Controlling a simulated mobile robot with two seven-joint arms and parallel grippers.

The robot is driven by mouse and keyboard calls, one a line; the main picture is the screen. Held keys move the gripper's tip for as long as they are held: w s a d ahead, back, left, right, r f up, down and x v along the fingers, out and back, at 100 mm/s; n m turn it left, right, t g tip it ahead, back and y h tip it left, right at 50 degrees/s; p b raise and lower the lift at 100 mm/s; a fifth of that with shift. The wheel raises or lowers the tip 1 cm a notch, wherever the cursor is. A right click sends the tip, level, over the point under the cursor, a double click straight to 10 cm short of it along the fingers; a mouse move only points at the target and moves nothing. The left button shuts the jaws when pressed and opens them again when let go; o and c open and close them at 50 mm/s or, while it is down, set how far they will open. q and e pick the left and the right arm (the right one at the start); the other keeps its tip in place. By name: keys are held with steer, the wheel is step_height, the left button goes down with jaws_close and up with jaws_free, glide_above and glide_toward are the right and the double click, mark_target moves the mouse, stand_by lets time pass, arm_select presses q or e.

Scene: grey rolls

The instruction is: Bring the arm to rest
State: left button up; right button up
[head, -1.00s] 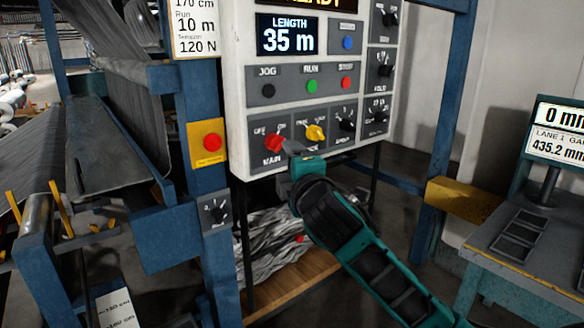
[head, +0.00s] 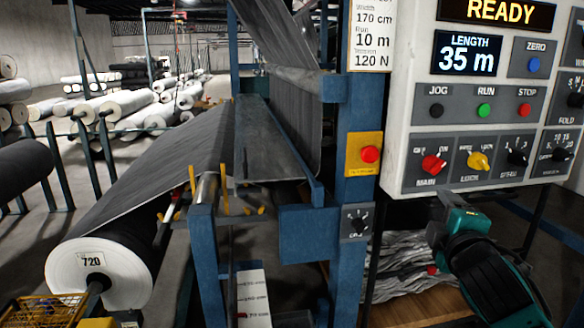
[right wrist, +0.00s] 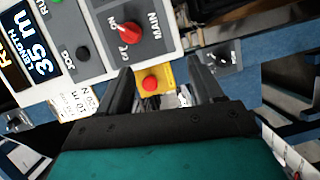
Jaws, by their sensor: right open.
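My right gripper (head: 441,203) shows in the head view just below the lower edge of the control panel (head: 396,130), under the red MAIN knob (head: 432,165). Its teal and black arm comes in from the lower right. In the right wrist view its two dark fingers (right wrist: 157,88) are apart with nothing between them. Beyond them in that view are the MAIN knob (right wrist: 132,28) and the red button on a yellow plate (right wrist: 151,84). My left gripper is not in view.
The red stop button (head: 370,154) sits on a blue post left of the panel. A large grey fabric roll (head: 120,262) marked 720 and the blue machine frame (head: 310,232) stand to the left. Crumpled grey fabric (head: 402,262) lies below the panel.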

steer(key=s+a+f+m+g+y, duration=0.1)
steer(key=s+a+f+m+y, duration=0.15)
steer(key=f, duration=0.55)
steer(key=s+a+f+m+g+y, duration=0.1)
steer(key=s+a+f, duration=0.2)
steer(key=f, duration=0.4)
steer(key=s+a+f+m+g+y, duration=0.1)
steer(key=s+a+f+m+g, duration=0.15)
steer(key=f, duration=0.55)
steer(key=s+a+f+m+y, duration=0.1)
steer(key=s+a+f+m, duration=0.1)
steer(key=s+f, duration=0.4)
steer(key=s+a+f+m+g, duration=0.1)
steer(key=s+a+f+m, duration=0.1)
steer(key=s+f, duration=0.4)
steer(key=shift+s+a+m+y, duration=0.4)
steer(key=shift+s+m, duration=0.3)
steer(key=shift+s, duration=0.45)
